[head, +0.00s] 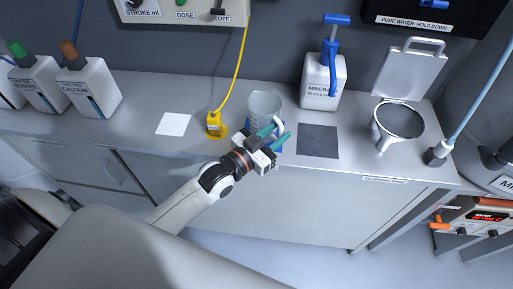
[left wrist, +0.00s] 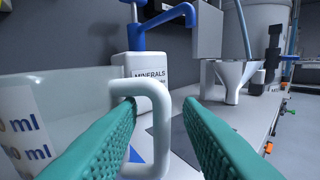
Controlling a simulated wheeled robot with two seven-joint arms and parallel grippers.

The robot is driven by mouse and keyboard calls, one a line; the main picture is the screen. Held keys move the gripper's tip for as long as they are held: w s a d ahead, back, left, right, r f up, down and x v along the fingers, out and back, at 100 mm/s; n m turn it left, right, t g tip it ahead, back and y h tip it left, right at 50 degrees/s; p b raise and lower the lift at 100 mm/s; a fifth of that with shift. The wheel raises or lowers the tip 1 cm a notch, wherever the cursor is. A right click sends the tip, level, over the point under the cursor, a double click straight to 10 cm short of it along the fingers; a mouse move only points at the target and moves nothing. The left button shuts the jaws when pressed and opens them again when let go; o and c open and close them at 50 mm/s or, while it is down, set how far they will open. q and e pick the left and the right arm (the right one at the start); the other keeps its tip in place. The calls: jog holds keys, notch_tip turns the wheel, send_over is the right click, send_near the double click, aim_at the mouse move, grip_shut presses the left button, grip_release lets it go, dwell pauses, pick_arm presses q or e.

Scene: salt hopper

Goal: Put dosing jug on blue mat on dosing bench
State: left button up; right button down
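The dosing jug (head: 264,104) is a clear, upright beaker with a white handle, near the middle of the dosing bench (head: 350,163). Its wall with blue ml marks (left wrist: 75,90) and its handle (left wrist: 160,125) show large in the left wrist view. A small part of the blue mat (head: 276,150) shows at the jug's foot. The jug appears to stand on it, though my gripper hides most of the contact. My left gripper (head: 279,133) is at the handle, its teal fingers apart on either side of the handle bar with gaps visible. My right gripper is not in view.
A yellow plug-like device (head: 214,124) with a cable stands left of the jug. A white square (head: 173,124) and a dark grey square (head: 318,141) lie on the bench. The minerals bottle (head: 321,85) stands behind right. A funnel (head: 399,124) is further right.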

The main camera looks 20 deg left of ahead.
pick_arm(q)
jog(key=b+v, duration=0.1)
jog(key=v, duration=0.7)
jog(key=shift+s+a+r+b, duration=0.15)
jog(key=shift+s+a+b, duration=0.1)
jog(key=shift+b, duration=0.1)
